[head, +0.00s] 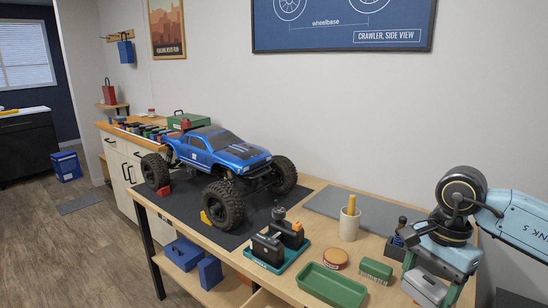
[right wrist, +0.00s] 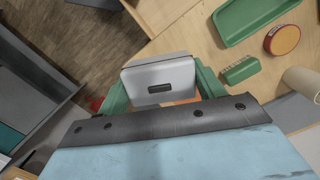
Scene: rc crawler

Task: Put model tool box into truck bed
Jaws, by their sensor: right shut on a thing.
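The blue RC truck (head: 218,148) stands on a dark mat on the workbench, its front toward the right. Its bed, at the far rear end, is mostly hidden from this angle. My right gripper (head: 436,276) is at the bench's right front and shut on a small grey model tool box (head: 425,287). In the right wrist view the tool box (right wrist: 160,80) sits between the green fingers, its dark handle slot facing the camera. The gripper is well to the right of the truck. My left gripper is not in view.
Between truck and gripper are a teal tray (head: 270,266) with dark bottles, a green tray (head: 331,287), a red-rimmed tin (head: 335,259), a green brush (head: 376,270) and a cream cup (head: 349,225).

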